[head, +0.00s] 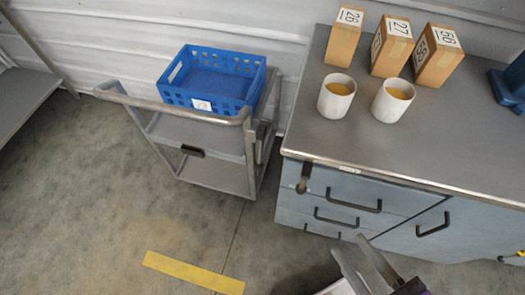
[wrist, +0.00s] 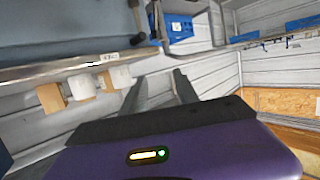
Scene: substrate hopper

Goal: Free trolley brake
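The grey trolley (head: 215,140) stands against the wall, left of the workbench, with a blue crate (head: 212,82) on its top. A small black part (head: 192,151) sits on its front edge, and a grey upright lever-like piece (head: 258,151) is at its right side. I cannot tell which is the brake. The trolley (wrist: 188,45) also shows at the top of the wrist view. My gripper (head: 350,244) is at the bottom of the head view, in front of the workbench drawers and apart from the trolley. In the wrist view its fingers (wrist: 161,77) are spread with nothing between them.
The workbench (head: 440,140) carries several numbered boxes (head: 397,47) and two white cups (head: 335,97). A dark lever (head: 304,178) hangs at its near left corner, beside the drawers (head: 350,205). Floor with a yellow stripe (head: 194,273) is clear before the trolley.

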